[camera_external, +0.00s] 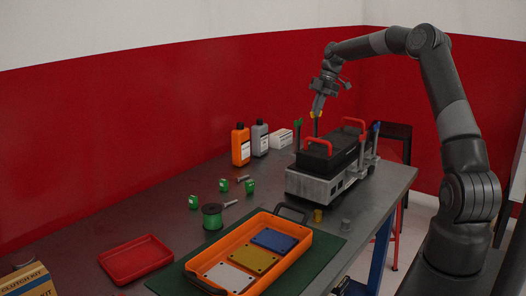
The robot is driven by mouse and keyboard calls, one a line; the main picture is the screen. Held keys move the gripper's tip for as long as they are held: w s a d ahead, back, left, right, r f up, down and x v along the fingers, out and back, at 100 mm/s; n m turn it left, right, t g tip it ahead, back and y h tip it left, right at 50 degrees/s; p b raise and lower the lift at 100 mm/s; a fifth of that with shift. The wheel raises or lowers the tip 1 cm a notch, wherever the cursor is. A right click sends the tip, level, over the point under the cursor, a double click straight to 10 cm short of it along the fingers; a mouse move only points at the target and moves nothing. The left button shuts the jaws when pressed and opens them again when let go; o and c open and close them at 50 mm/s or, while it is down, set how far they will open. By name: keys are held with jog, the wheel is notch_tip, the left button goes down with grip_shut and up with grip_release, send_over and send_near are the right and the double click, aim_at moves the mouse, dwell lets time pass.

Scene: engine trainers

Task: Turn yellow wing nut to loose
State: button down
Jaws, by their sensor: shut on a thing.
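The yellow wing nut (313,114) sits on top of a thin upright stud on the far left side of the engine block (313,183). My gripper (317,109) comes down from above and is shut on the yellow wing nut. The fingers hide part of the nut, and its exact angle is too small to tell. A green wing nut (298,122) stands on a stud just left of my gripper. A blue wing nut (377,126) stands on a stud at the block's right side.
Red handles (319,146) rise from the black cover (325,160) close to my gripper. Bottles (241,146) and a white box (281,138) stand behind the block. An orange tray (282,225) with coloured plates and a red tray (136,257) lie nearer the front.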

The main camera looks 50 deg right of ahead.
jog(key=shift+n+g, duration=0.6)
jog(key=shift+n, duration=0.9)
jog(key=c, duration=1.6)
grip_release()
jog(key=v, duration=1)
jog(key=shift+d+r, duration=0.25)
jog(key=shift+r, duration=0.1)
